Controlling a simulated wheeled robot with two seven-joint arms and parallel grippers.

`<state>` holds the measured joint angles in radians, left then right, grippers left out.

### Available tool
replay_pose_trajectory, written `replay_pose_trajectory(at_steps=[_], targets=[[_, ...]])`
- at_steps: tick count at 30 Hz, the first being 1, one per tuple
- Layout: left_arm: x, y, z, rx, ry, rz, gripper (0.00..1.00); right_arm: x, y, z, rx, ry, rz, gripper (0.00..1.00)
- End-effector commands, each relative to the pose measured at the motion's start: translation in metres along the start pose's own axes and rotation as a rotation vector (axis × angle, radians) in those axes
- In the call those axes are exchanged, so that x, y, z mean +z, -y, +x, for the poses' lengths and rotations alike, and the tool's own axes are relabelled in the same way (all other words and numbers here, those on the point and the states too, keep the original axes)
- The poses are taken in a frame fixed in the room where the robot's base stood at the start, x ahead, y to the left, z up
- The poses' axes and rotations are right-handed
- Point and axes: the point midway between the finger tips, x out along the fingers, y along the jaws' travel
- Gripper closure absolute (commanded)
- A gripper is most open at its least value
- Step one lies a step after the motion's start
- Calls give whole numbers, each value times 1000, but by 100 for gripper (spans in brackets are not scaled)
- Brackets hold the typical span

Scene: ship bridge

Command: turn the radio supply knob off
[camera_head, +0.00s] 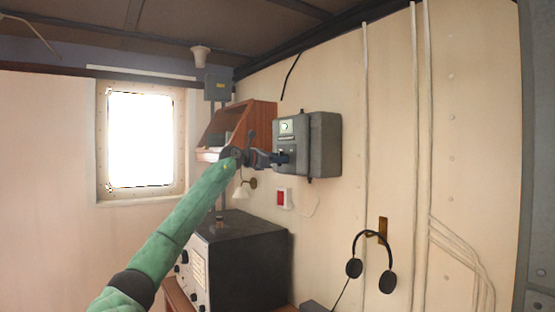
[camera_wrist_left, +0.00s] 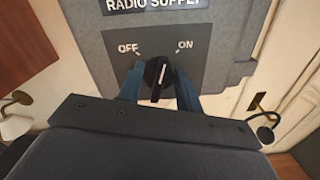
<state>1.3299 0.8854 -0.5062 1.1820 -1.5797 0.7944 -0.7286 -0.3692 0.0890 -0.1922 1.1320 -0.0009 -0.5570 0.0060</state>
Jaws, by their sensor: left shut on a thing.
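The radio supply box (camera_head: 325,150) is a grey wall box with a small light-coloured panel on its front. In the left wrist view its plate (camera_wrist_left: 112,45) reads OFF at left and ON at right. The black radio supply knob (camera_wrist_left: 155,72) sits between and below these words. Its white line stands nearly upright, its top leaning slightly right. My left gripper (camera_head: 281,158) reaches the lower front of the box. Its two blue fingers (camera_wrist_left: 158,88) are shut on the knob, one at each side. My right gripper is out of view.
A wooden shelf (camera_head: 262,117) hangs just left of the box. A dark radio set (camera_head: 245,262) stands lower down. Headphones (camera_head: 387,283) hang on the right wall.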

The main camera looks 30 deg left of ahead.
Motion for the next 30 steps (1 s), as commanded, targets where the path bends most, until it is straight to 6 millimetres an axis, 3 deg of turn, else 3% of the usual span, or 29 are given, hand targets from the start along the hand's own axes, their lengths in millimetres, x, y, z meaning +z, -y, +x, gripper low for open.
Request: replay_pose_trajectory(at_steps=[21,30], targets=[[2,-6,-1,2,4,-677,88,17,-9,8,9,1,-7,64],[1,-7,-1,2,7,-914,88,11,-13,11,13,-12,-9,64]])
